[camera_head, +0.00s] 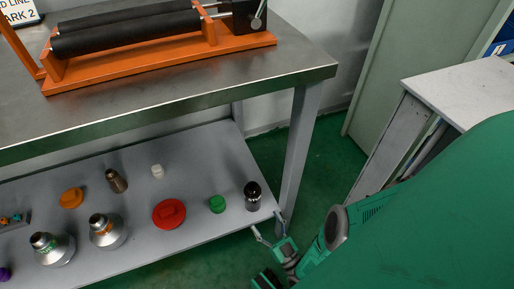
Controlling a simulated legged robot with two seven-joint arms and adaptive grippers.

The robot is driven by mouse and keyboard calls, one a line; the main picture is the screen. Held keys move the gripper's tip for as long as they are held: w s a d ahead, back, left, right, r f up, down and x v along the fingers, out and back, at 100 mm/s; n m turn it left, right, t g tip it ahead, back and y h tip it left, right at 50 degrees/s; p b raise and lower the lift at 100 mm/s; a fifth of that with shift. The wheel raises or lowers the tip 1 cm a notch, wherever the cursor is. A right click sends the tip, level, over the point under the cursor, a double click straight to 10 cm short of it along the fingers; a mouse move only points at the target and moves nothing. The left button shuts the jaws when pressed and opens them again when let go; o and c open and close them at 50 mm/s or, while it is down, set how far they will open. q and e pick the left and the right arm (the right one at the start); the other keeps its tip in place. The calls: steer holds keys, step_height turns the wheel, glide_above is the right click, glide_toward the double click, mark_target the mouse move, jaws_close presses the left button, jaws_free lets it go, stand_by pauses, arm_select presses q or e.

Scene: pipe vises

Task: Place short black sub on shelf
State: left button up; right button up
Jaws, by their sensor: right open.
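The short black sub (253,195) stands upright on the lower grey shelf (150,238) of the metal table, close to the shelf's right end. My right gripper (268,226) is just below and to the right of it in the picture, at the shelf's front right edge. Its two fingers are spread apart with nothing between them, and the sub stands clear behind them. My green right arm fills the lower right. My left gripper does not show.
A green cap (217,204), a red disc (169,213), a brown fitting (117,181) and silver fittings (107,230) stand on the shelf. A table leg (298,150) rises near the gripper. An orange vise (170,60) holds black pipes above.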

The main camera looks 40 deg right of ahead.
steer(key=shift+v, duration=1.15)
steer(key=shift+d+r, duration=0.1)
steer(key=shift+r, duration=0.05)
